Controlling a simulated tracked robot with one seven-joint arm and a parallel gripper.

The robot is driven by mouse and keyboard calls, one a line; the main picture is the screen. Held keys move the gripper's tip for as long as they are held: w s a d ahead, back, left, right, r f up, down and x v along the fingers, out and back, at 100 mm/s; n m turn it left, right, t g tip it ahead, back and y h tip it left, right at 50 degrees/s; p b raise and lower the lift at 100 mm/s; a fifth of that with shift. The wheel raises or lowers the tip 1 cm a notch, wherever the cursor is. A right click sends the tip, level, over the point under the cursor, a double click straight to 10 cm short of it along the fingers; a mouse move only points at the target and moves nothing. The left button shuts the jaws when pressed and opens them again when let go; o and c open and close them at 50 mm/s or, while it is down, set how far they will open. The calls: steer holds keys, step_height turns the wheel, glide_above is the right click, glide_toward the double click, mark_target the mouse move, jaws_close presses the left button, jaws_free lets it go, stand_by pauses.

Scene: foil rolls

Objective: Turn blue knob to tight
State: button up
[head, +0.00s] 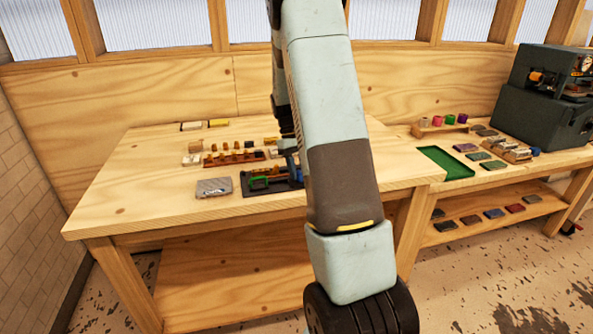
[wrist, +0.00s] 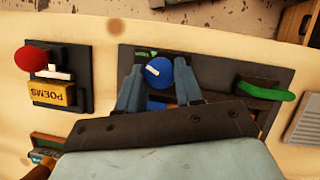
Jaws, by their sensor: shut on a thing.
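In the wrist view the blue knob (wrist: 160,72) is round with a white pointer line across its face. It sits on a dark base plate (wrist: 222,72), near a small green label (wrist: 147,53). The pointer lies at a slant, and I cannot read any word by it. My gripper (wrist: 160,84) has its two grey-blue fingers on either side of the knob, shut on it. In the head view my arm hides the knob and most of the gripper; the dark base plate (head: 282,187) shows partly beside the arm on the table.
A green handle (wrist: 267,90) stands on the plate right of the knob. Left is a separate dark base with a red ball knob (wrist: 30,59) and a yellow "POEMS" block (wrist: 52,92). A grey slab (head: 214,187) lies at the table's front; the table's left is clear.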

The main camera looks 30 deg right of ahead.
steer(key=m+y, duration=0.1)
steer(key=m, duration=0.2)
steer(key=m+y, duration=0.1)
steer(key=m, duration=0.2)
steer(key=shift+d+t, duration=0.1)
steer(key=shift+t, duration=0.2)
steer(key=shift+m, duration=0.3)
steer(key=o, duration=1)
steer(key=shift+d+v, duration=0.15)
steer(key=shift+v, duration=3.25)
steer(key=shift+d+v, duration=0.15)
steer(key=shift+v, duration=3.25)
steer(key=shift+a, duration=0.1)
